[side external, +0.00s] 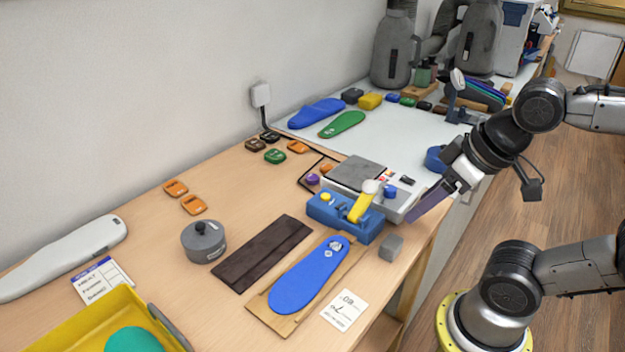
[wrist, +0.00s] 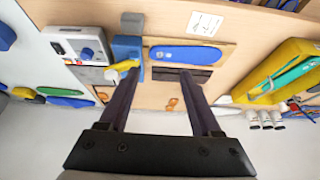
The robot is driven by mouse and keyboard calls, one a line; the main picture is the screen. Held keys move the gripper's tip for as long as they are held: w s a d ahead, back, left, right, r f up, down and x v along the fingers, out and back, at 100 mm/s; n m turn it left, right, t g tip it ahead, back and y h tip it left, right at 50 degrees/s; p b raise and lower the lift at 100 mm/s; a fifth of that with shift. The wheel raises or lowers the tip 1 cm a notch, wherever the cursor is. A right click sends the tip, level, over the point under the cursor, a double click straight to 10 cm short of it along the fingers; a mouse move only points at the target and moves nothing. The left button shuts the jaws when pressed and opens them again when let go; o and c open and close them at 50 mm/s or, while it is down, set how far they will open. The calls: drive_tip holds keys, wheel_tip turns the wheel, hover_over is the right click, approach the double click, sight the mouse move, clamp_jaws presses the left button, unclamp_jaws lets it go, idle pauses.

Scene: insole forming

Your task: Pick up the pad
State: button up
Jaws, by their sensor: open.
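Which item is the pad is not certain. Two small orange pads (side external: 185,196) lie apart on the left of the wooden table; they also show between the fingers in the wrist view (wrist: 172,103). More small pads in brown, black, green and orange (side external: 274,156) lie near the wall. A blue insole (side external: 308,276) lies on a wooden board, beside a dark brown strip (side external: 262,252). My gripper (side external: 418,212) is open and empty, above the table's right edge near the grey block (side external: 391,248). Its two dark fingers (wrist: 159,75) stand apart in the wrist view.
A blue fixture with a yellow lever (side external: 345,216) and a grey device (side external: 355,175) stand left of my gripper. A grey round pot (side external: 203,241) stands mid-table. A yellow tray (side external: 85,325) is at the front left. Bare wood surrounds the orange pads.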

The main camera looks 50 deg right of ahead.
drive_tip(key=w+d+r+m, duration=0.2)
drive_tip(key=w+r+m, duration=0.7)
drive_tip(key=r, duration=0.2)
drive_tip(key=m+g+h, duration=0.2)
drive_tip(key=m+g, duration=0.4)
drive_tip(key=m, duration=0.3)
hover_over(313, 177)
drive_tip(key=a, duration=0.1)
drive_tip(key=f, duration=2.5)
drive_tip(key=shift+w+a, duration=0.1)
drive_tip(key=shift+w, duration=0.1)
drive_tip(key=shift+d+f, duration=0.2)
drive_tip(key=shift+f, duration=0.8)
drive_tip(key=shift+d+f, duration=0.15)
drive_tip(key=shift+f, duration=0.8)
drive_tip(key=shift+d+f, duration=0.2)
drive_tip(key=shift+f, duration=0.8)
